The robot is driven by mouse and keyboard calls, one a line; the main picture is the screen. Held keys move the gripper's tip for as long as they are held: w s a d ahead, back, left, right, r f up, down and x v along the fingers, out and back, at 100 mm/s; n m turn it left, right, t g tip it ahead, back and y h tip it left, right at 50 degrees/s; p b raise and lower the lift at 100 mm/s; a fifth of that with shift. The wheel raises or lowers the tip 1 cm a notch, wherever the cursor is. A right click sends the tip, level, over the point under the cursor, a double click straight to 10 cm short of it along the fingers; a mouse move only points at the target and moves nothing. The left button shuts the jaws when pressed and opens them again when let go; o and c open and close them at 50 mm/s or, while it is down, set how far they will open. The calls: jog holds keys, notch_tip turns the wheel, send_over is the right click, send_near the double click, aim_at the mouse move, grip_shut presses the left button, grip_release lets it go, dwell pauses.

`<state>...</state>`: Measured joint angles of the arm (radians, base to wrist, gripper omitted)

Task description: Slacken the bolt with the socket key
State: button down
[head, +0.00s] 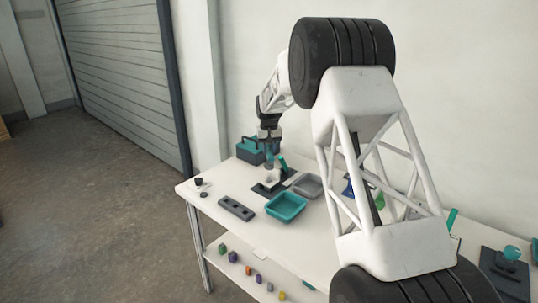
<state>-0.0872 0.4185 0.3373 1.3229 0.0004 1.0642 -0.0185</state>
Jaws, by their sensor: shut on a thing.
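My gripper (269,142) is at the far left end of the white table, pointing down. It is shut on a small upright tool with a teal part (269,156), which looks like the socket key. The tool is above or at a dark base plate (262,190) that carries a small pale block (271,178). I cannot tell whether the tool touches the block. A slanted teal piece (283,163) stands just right of the tool. The bolt is too small or hidden to make out.
A teal tray (270,208) and a grey tray (318,188) lie close in front and right. A dark block with holes (236,209) and a teal toolbox (246,157) are nearby. Small dark parts (204,194) lie left. My arm hides much of the table's right.

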jog(key=shift+r, duration=1.8)
